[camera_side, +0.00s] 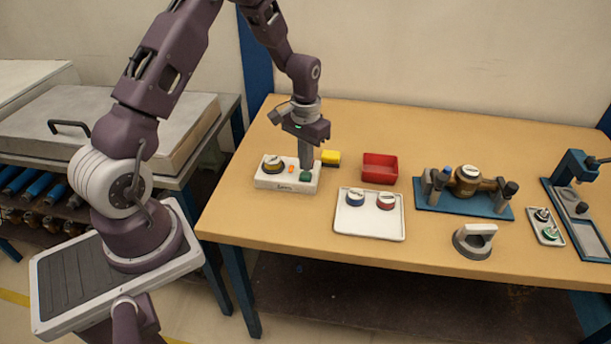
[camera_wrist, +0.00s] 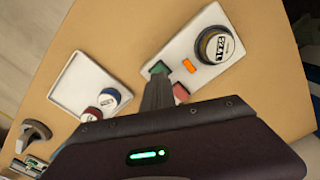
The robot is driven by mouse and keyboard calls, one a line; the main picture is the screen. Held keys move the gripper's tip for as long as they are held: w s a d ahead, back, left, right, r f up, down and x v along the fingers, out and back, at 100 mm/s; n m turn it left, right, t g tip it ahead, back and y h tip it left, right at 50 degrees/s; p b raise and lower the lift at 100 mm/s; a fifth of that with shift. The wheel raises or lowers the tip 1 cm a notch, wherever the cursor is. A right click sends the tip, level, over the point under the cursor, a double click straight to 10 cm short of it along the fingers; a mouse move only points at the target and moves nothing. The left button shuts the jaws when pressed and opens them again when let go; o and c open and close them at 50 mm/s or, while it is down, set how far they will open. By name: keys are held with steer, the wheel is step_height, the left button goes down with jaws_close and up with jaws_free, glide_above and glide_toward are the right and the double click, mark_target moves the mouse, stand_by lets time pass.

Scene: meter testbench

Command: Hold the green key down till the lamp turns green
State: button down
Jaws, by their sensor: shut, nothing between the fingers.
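A white box (camera_side: 287,186) stands at the left part of the table and carries a round meter (camera_side: 273,163), a lamp and keys. The lamp (camera_wrist: 189,65) is lit orange; it also shows in the side view (camera_side: 291,169). The green key (camera_wrist: 158,68) is at the box's edge, partly covered by my fingers; it shows in the side view too (camera_side: 305,177). My gripper (camera_side: 305,167) is shut and empty, pointing down with its tips at the green key. I cannot tell whether they touch or press it. A red key (camera_wrist: 181,91) is partly hidden behind my fingers.
A yellow block (camera_side: 331,157) and a red bin (camera_side: 380,168) stand close by. A white tray (camera_side: 370,226) holds a blue and a red round piece. A blue fixture with a brass meter (camera_side: 467,178) stands further right. The table's front left is clear.

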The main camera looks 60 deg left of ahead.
steer(key=shift+f, duration=0.1)
steer(key=shift+f, duration=0.95)
stand_by(1.1)
steer(key=shift+r, duration=3.05)
